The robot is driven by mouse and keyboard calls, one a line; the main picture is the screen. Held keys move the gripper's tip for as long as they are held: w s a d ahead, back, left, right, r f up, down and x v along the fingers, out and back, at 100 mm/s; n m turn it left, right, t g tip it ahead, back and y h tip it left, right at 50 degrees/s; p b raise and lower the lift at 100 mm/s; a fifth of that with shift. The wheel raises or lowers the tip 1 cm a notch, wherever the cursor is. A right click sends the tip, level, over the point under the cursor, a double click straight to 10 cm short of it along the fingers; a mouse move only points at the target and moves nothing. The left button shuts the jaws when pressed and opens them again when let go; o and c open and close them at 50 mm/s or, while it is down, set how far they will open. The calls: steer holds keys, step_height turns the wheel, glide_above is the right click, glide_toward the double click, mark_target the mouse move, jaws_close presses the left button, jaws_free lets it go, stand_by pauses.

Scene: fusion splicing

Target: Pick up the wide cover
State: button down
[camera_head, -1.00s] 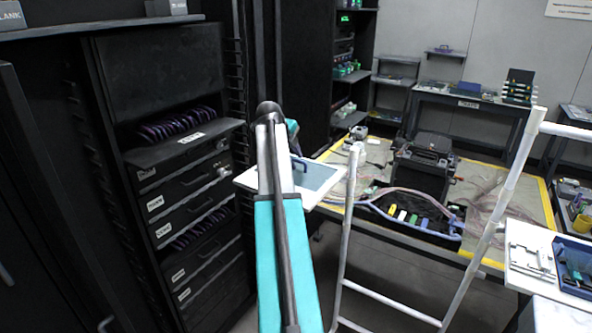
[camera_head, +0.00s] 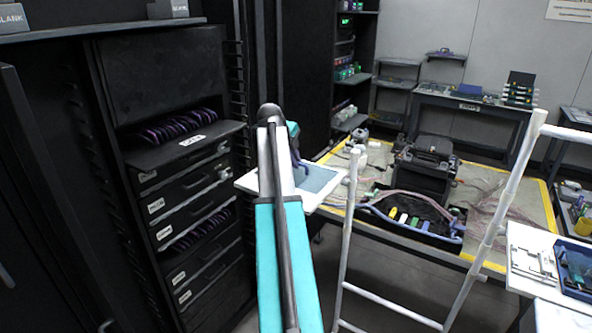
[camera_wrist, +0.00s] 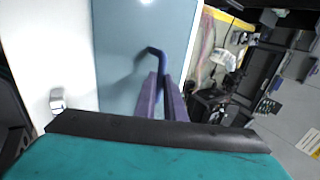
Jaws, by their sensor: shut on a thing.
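The wide cover appears to be the flat blue-grey panel (camera_head: 320,181) with a blue bent handle, lying on a white board beside my arm. In the wrist view the panel (camera_wrist: 118,75) fills the upper middle, and its handle (camera_wrist: 158,53) rises between my fingers. My gripper (camera_wrist: 163,85) has purple fingers and is shut on this handle. In the head view the gripper (camera_head: 296,158) is over the panel, partly hidden by my arm. I cannot tell whether the panel is lifted off the board.
The white board (camera_head: 248,182) has a small metal latch (camera_wrist: 57,98). A black drawer cabinet (camera_head: 190,190) stands close on the left. A white ladder-like rail (camera_head: 352,220) stands to the right, before a yellow-edged workbench (camera_head: 520,205) with cables and a black machine (camera_head: 428,160).

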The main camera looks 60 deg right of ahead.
mark_target(295, 173)
steer(key=shift+r, duration=0.1)
step_height(295, 173, up, 10)
steer(key=b, duration=0.2)
stand_by(0.6)
stand_by(0.5)
